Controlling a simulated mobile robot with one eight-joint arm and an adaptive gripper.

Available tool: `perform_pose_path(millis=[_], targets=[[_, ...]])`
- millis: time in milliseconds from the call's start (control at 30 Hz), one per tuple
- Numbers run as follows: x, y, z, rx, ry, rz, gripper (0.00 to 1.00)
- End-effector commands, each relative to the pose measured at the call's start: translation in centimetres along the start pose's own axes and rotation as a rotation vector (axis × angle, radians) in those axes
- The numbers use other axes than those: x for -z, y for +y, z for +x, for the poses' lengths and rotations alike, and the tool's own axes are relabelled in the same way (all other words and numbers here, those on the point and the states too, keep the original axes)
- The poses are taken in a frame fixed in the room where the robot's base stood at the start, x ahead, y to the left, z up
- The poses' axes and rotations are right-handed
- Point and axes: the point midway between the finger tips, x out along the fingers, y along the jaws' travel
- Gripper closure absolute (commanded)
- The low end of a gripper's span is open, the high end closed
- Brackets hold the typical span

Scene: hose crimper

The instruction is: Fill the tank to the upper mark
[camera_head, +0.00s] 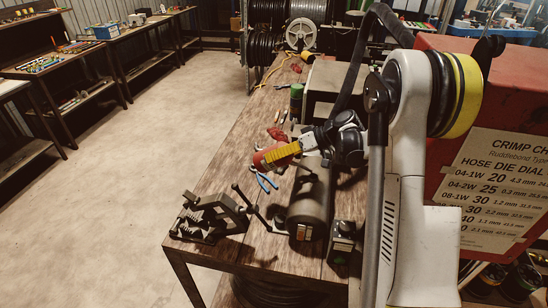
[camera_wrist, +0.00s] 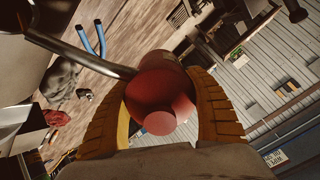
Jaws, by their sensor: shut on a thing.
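My gripper (camera_head: 276,154), with yellow ribbed fingers, is shut on a red rounded container (camera_wrist: 160,85). In the head view the red container (camera_head: 262,160) is held above the workbench, left of a dark cylindrical body (camera_head: 309,200). That body may be the tank; I see no upper mark or liquid level on it. In the wrist view the container sits between both fingers, with a smaller round red end towards the camera. A grey metal rod (camera_wrist: 85,58) runs from beside it to the upper left; I cannot tell whether it is attached.
Blue-handled pliers (camera_head: 264,180) lie on the wooden workbench (camera_head: 225,155) below the gripper. A black vise-like fixture (camera_head: 208,215) stands at the bench's near left corner. A red crimper housing (camera_head: 440,55) with a chart is at right. The floor at left is clear.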

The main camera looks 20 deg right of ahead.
Motion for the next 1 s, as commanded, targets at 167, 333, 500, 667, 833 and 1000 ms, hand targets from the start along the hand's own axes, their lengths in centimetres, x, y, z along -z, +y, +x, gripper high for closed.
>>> perform_pose_path(millis=[167, 333, 500, 667, 833, 1000], targets=[[0.0, 0.1, -0.2, -0.002, 0.003, 0.002, 0.78], [0.0, 0.1, -0.2, -0.002, 0.003, 0.003, 0.78], [0.0, 0.1, -0.1, -0.009, -0.007, 0.002, 0.78], [-0.4, 0.3, 0.2, -0.051, -0.068, 0.0, 0.78], [-0.9, 0.7, 0.6, -0.095, -0.13, 0.001, 0.78], [-1.1, 0.8, 0.7, -0.108, -0.148, 0.001, 0.78]])
